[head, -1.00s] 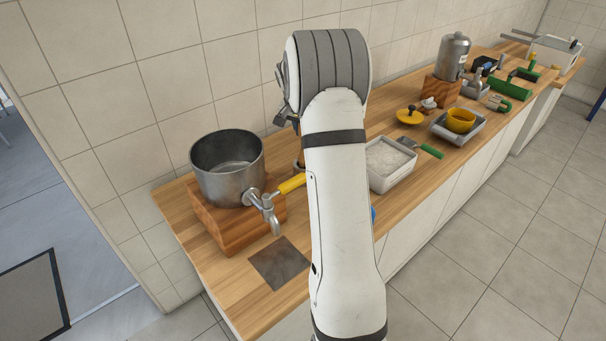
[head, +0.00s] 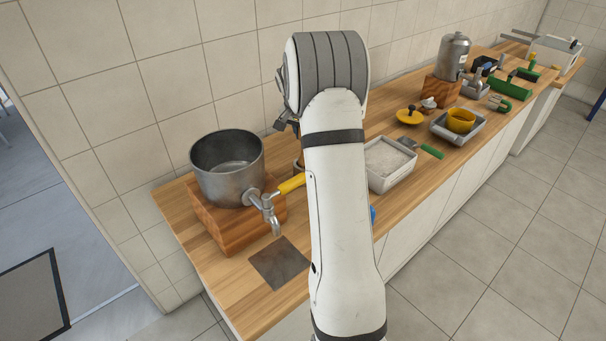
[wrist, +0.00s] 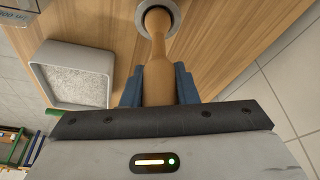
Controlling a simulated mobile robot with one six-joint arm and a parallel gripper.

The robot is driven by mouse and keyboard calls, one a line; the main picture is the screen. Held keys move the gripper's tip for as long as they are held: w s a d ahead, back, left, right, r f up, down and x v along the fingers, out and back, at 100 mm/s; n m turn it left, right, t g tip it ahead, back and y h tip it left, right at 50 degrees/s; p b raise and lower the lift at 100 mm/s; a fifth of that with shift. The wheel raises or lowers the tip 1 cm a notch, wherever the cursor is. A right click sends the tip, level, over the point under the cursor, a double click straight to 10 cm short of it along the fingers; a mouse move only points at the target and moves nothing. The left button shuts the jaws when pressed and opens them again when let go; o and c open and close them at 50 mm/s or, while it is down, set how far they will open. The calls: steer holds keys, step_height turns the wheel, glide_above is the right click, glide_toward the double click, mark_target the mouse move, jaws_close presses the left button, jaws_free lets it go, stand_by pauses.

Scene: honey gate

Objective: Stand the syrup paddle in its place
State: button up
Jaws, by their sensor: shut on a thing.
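The syrup paddle (wrist: 157,52) is a tan wooden piece, seen in the wrist view between my gripper's two blue-grey fingers. My gripper (wrist: 157,88) is shut on it. The paddle's far end is within the rim of a round grey holder (wrist: 175,14) at the top of the wrist view; how deep it sits is hidden. In the head view only a sliver of the paddle (head: 299,148) shows beside my arm, above the partly hidden holder (head: 298,167). The gripper is mostly hidden there behind my arm.
A steel pot (head: 226,180) with a yellow-levered tap (head: 291,184) stands on a wooden block at left. A white tray (head: 404,181) of pale grains is right of my arm. A dark plate (head: 278,264) lies in front; more tools sit farther right.

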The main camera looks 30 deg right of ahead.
steer(key=o, duration=1.5)
steer(key=shift+c, duration=0.2)
steer(key=shift+o, duration=0.4)
steer(key=o, duration=0.6)
